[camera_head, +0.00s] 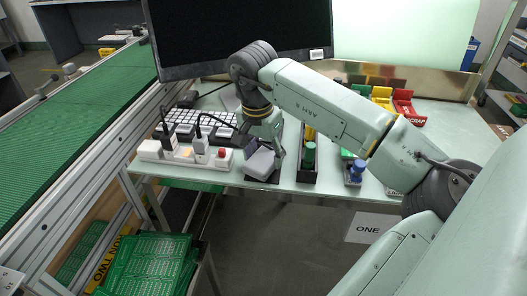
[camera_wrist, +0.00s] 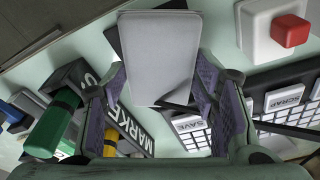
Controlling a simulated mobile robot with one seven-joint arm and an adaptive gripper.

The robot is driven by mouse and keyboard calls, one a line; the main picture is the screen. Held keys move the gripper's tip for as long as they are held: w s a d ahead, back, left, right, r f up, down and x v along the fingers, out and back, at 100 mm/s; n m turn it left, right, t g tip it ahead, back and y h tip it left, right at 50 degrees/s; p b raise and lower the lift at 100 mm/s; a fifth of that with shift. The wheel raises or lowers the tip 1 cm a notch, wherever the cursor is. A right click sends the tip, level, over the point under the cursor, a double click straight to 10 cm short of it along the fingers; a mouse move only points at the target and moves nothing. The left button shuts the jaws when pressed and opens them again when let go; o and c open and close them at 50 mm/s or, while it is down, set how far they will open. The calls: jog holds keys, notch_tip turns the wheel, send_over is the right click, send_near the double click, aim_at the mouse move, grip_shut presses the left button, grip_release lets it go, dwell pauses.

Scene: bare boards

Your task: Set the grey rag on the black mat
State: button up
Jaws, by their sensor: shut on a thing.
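The grey rag (camera_head: 261,163) is a pale folded block near the table's front edge. It also fills the upper middle of the wrist view (camera_wrist: 158,55). My gripper (camera_head: 264,144) is above it, pointing down, with its purple-padded fingers (camera_wrist: 160,92) on either side of the rag's near end, shut on it. The black mat (camera_head: 275,177) lies under the rag and is mostly hidden by it; a dark strip shows beside the rag in the wrist view (camera_wrist: 112,38). I cannot tell whether the rag touches the mat.
A white power strip (camera_head: 185,153) with plugs and a red switch lies left of the rag, with a keyboard (camera_head: 200,122) behind it. A black marker tray (camera_head: 307,165) with a green marker stands close on the right. A monitor (camera_head: 240,30) stands behind.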

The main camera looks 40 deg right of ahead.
aim_at(259, 163)
jog(key=shift+f, duration=0.3)
jog(key=shift+f, duration=0.1)
jog(key=shift+f+b, duration=0.15)
jog(key=shift+b, duration=0.15)
jog(key=o, duration=1)
jog(key=shift+o, duration=0.2)
notch_tip(259, 163, up, 12)
jog(key=a+b, duration=0.1)
jog(key=shift+s+a+r, duration=0.2)
jog(key=shift+s+a, duration=0.1)
jog(key=shift+a, duration=0.1)
